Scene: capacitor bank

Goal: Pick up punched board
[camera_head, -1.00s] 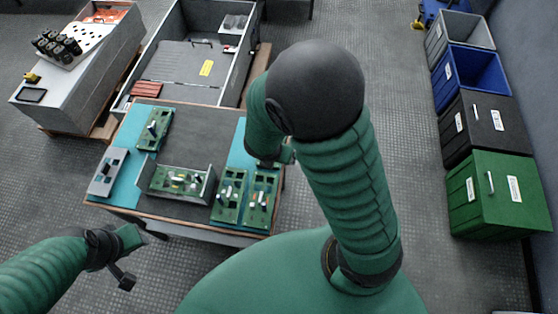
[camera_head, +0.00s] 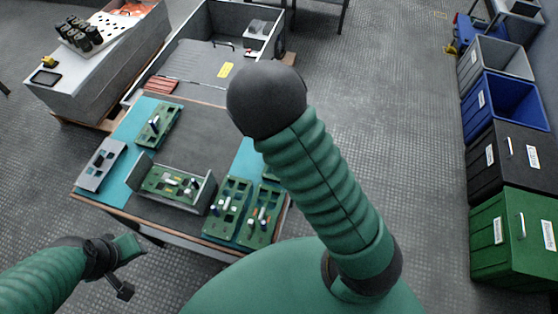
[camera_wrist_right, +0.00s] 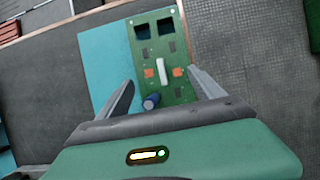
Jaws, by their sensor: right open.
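A green board with two dark square openings (camera_wrist_right: 161,62) lies on a teal mat in the right wrist view, with a white part, orange parts and a blue cylinder on it. My right gripper (camera_wrist_right: 163,92) is open, with one finger on each side of the board's near part; I cannot tell whether they touch it. In the head view my right arm hides that gripper. Two green boards with dark openings (camera_head: 228,205) (camera_head: 259,214) lie at the table's front right. Another green board (camera_head: 158,125) lies at the back left. My left gripper (camera_head: 127,268) hangs left of the table's front; its jaw state is unclear.
A grey holder (camera_head: 204,196) with a green board in it stands at the table's front middle. A grey panel (camera_head: 101,164) lies on the left. A large grey open box (camera_head: 195,62) is behind the table. Several bins (camera_head: 508,155) stand far right, with clear floor between.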

